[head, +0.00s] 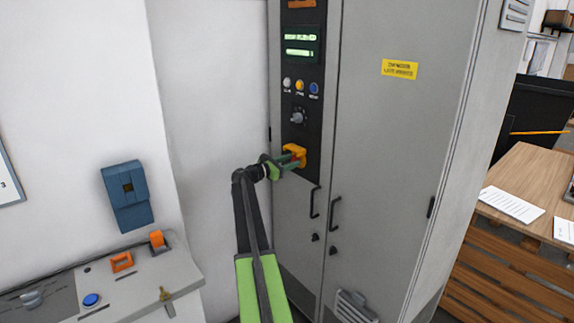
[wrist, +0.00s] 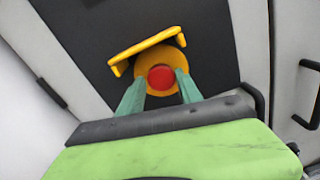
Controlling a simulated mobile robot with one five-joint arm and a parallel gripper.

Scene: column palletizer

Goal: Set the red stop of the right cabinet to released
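The red stop (wrist: 162,78) is a round red button on a yellow base, under a yellow guard (wrist: 146,51) on one side, on the dark panel of the grey cabinet. In the head view the yellow guard (head: 296,149) shows, with the button mostly hidden by my gripper. My gripper (wrist: 159,82) has its two green fingers apart, one on each side of the red button. It also shows in the head view (head: 290,160). I cannot tell whether the fingers touch the button.
Above the stop are a rotary knob (head: 298,117), several small buttons (head: 300,86) and a lit green display (head: 300,44). Door handles (head: 314,201) stick out below. A grey console (head: 125,285) stands at the lower left, and a wooden table (head: 540,180) at the right.

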